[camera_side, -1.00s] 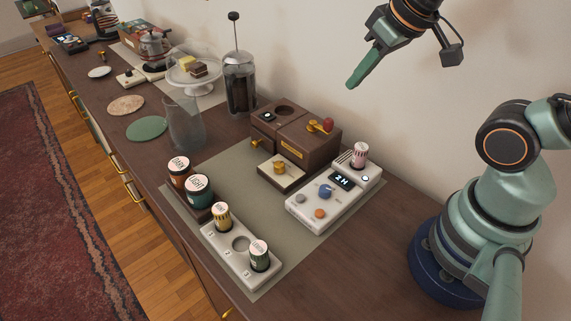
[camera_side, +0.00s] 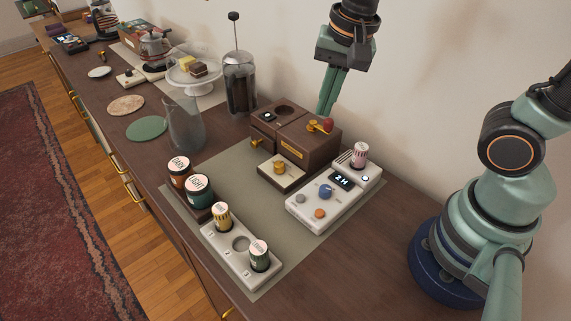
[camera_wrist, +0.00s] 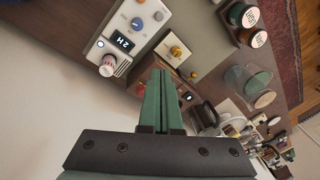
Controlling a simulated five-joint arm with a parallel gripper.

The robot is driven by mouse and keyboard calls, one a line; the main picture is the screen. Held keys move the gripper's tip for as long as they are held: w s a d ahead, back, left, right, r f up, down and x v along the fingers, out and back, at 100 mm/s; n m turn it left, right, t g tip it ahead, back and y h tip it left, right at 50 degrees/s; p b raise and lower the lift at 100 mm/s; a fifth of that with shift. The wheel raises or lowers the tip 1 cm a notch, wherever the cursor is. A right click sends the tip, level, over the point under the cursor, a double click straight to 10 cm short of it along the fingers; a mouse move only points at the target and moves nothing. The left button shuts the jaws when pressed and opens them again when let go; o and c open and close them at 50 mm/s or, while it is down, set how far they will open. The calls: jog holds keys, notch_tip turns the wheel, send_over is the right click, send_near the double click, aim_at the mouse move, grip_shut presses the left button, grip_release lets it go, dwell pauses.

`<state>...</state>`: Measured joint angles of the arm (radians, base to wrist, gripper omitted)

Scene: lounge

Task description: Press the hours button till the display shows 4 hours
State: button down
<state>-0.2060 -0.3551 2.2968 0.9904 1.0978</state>
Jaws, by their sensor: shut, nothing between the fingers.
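The white timer unit (camera_side: 310,213) stands on the green-grey mat, and its dark display (camera_side: 341,180) reads 2 H. On its top face are a blue knob (camera_side: 326,191), an orange button (camera_side: 320,213) and a grey button (camera_side: 300,198); which is the hours button I cannot read. A pink-striped capped vial (camera_side: 359,155) stands in its far end. In the wrist view the display (camera_wrist: 123,42) also reads 2 H. My gripper (camera_side: 323,112) is shut and empty, pointing down above the brown wooden box, behind the timer unit and apart from it.
The brown wooden box (camera_side: 315,148) with a red-knobbed brass lever stands beside the timer unit. Bare mat (camera_side: 262,212) lies between.

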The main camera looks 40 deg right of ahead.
aim_at(301, 197)
jog(key=a+f+m+g, duration=0.2)
jog(key=a+f+m, duration=0.1)
jog(key=a+m, duration=0.2)
jog(key=shift+f+m, duration=0.3)
jog(key=shift+m, duration=1.1)
jog(key=shift+w, duration=0.1)
notch_tip(301, 197, down, 14)
jog(key=shift+f, duration=0.1)
